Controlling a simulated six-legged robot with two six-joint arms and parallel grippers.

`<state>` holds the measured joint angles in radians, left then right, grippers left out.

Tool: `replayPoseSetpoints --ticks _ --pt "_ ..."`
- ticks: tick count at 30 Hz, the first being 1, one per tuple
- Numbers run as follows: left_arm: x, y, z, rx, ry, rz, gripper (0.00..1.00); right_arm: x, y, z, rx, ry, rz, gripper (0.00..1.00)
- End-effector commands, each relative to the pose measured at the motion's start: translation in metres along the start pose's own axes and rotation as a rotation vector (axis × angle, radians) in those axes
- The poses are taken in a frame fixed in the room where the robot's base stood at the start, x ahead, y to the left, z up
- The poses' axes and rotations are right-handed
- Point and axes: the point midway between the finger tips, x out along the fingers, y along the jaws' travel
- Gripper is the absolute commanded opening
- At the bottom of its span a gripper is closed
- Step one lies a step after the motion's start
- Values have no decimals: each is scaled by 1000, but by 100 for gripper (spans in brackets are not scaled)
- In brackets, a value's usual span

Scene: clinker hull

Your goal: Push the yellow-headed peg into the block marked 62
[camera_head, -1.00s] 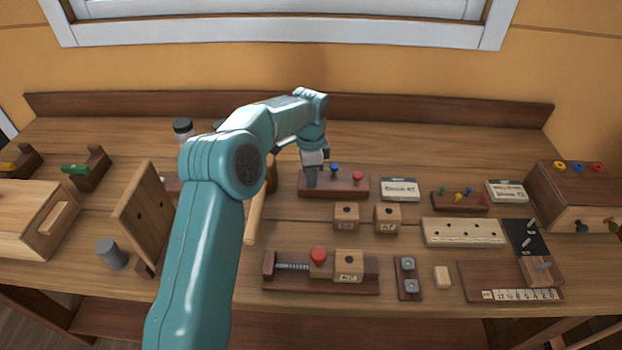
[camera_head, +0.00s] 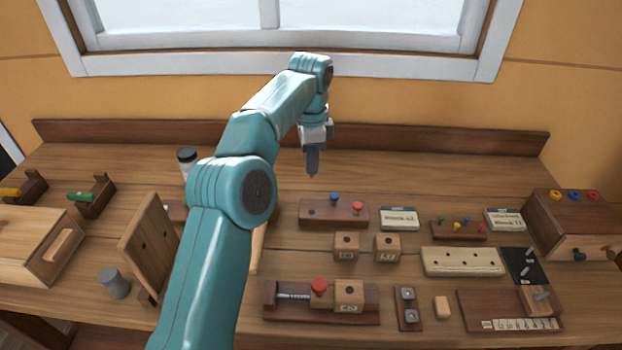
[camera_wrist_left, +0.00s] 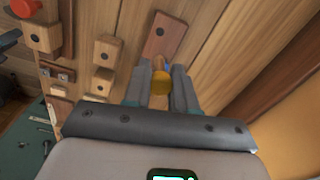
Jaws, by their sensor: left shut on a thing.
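My left gripper (camera_head: 312,165) is raised above the bench, behind the dark peg rack (camera_head: 317,213). It is shut on the yellow-headed peg (camera_wrist_left: 160,82), whose yellow head shows between the fingers in the left wrist view. In the head view the fingers hide the peg. Two small wooden blocks with top holes, a left one (camera_head: 346,247) and a right one (camera_head: 387,248), stand in front of the rack. A third block (camera_head: 349,296) sits in the red-knobbed clamp. Their number labels are too small to read surely. My right gripper is out of view.
Blue (camera_head: 334,197) and red (camera_head: 358,208) pegs stand in the rack. A pale drilled strip (camera_head: 463,262) lies to the right. An upright wooden board (camera_head: 148,248) and a grey cylinder (camera_head: 114,283) stand at the left. The back of the bench is mostly clear.

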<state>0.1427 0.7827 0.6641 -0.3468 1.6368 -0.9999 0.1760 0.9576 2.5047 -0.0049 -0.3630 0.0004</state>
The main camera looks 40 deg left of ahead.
Motion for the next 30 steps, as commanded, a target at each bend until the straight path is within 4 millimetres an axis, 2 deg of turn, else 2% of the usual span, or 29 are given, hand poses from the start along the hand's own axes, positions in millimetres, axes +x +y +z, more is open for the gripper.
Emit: replayPoseSetpoints --ticks 1,4,9,22,30 --pt "-17 -1 -1 0 0 -1 0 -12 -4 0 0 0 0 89" --pt "-35 0 0 0 0 0 0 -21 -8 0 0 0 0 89" --pt "-47 -1 -1 -33 -1 0 0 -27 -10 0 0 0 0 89" --pt "-46 -6 -4 -117 0 -4 0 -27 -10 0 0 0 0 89" --pt "-38 -7 -8 -183 0 -3 0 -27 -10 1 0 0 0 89"
